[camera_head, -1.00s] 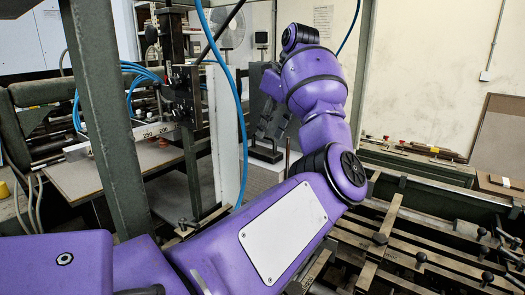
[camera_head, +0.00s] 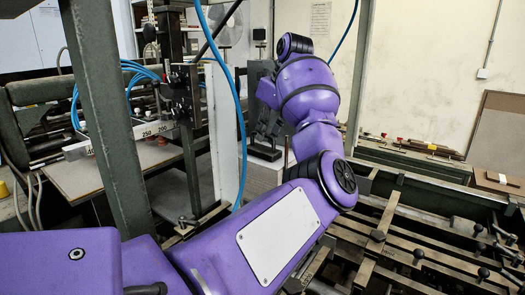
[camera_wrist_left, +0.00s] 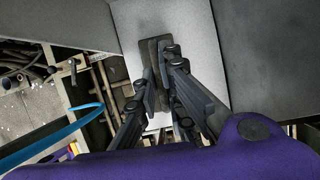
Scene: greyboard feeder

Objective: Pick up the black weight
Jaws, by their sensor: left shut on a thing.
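The black weight (camera_head: 264,153) shows in the head view as a dark flat base on a pale stand, with its upper part behind my gripper. In the left wrist view its dark rectangular base (camera_wrist_left: 148,60) lies on a light grey surface. My left gripper (camera_head: 266,131) reaches down over it from above. In the left wrist view the fingers (camera_wrist_left: 162,75) are close around the weight's upper part, which they mostly hide. The gripper is shut on the weight, and the base appears to rest on the stand. My right gripper is in neither view.
A green post (camera_head: 104,120) and a blue hose (camera_head: 241,110) stand left of my arm. A machine bed with bars and knobs (camera_head: 420,255) fills the lower right. A fan (camera_head: 229,30) stands behind.

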